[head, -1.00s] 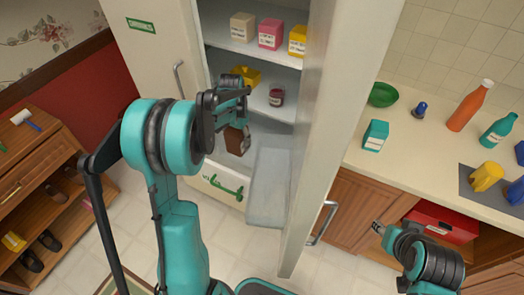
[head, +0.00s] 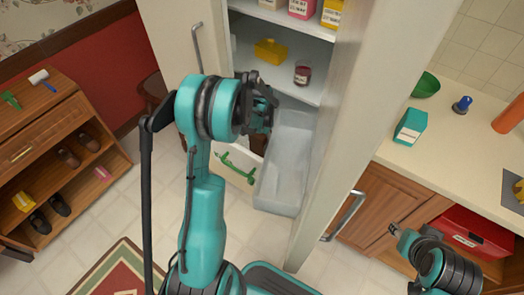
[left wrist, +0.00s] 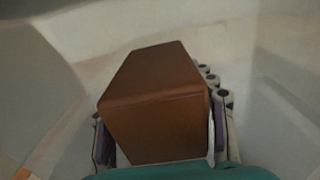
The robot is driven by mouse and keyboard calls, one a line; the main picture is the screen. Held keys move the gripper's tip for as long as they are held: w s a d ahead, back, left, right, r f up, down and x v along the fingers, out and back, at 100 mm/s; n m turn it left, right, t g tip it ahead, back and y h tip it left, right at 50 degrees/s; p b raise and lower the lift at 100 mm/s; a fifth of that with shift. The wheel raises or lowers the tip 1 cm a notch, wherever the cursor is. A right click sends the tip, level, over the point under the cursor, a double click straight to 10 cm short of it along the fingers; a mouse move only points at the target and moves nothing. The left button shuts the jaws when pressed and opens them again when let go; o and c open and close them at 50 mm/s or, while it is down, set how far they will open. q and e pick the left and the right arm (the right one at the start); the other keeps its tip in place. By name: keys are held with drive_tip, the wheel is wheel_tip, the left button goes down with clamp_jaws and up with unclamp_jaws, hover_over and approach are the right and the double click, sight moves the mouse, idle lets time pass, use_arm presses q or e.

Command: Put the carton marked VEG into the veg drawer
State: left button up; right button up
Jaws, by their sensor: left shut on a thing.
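My left gripper (head: 262,112) is inside the open fridge, above the drawer. It is shut on a brown carton, which shows between the fingers in the left wrist view (left wrist: 155,105); no marking on it is readable from here. In the head view the carton is mostly hidden by the gripper.
A pale grey bin (head: 287,185) is right of the drawer front, close to the open fridge door (head: 345,130). A yellow container (head: 270,51) and a jar (head: 302,73) stand on the shelf above. A teal carton (head: 411,126) stands on the counter.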

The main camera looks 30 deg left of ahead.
sight(260, 149)
use_arm(q)
wheel_tip(260, 149, down, 4)
drive_tip(key=shift+r+b, duration=0.25)
drive_tip(key=shift+b, duration=0.45)
drive_tip(key=shift+f, duration=0.2)
drive_tip(key=shift+f, duration=0.15)
drive_tip(key=o, duration=1.4)
